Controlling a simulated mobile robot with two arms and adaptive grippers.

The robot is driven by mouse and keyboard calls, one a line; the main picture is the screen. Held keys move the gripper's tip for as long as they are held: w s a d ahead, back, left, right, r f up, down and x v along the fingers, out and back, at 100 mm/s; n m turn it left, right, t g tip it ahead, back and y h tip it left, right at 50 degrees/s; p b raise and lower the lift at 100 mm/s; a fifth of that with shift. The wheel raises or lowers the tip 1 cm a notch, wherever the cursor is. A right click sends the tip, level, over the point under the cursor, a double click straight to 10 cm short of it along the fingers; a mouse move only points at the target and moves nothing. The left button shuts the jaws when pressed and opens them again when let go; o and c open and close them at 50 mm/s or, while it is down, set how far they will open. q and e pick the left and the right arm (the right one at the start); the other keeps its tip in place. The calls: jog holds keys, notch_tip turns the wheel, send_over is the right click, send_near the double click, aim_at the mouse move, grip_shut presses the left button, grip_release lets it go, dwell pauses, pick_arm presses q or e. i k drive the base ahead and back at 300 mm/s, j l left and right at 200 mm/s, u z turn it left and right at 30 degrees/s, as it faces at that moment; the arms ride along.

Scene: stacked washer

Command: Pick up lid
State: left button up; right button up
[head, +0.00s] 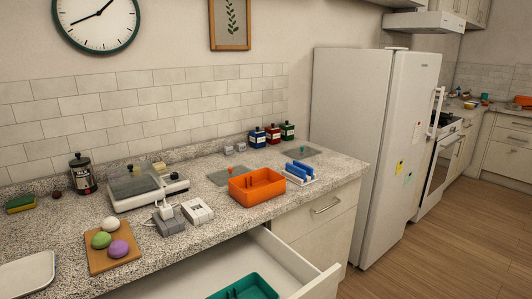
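No gripper of mine shows in the head view. I cannot tell for certain which object is the lid. A similar grey panel (310,154) with a small knob lies further right. Whether any of these lifts off cannot be told.
An orange bin (243,193), a blue-and-white rack (299,170) and small grey and white boxes (197,211) crowd the speckled counter (196,240). Colored balls sit on a wooden board (97,262). An open drawer (283,259) with a teal tray (262,287) juts out below.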

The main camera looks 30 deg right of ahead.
aim_at(298, 153)
jog(key=i+l+u, duration=0.1)
jog(key=l+u, duration=0.9)
jog(key=l, duration=0.15)
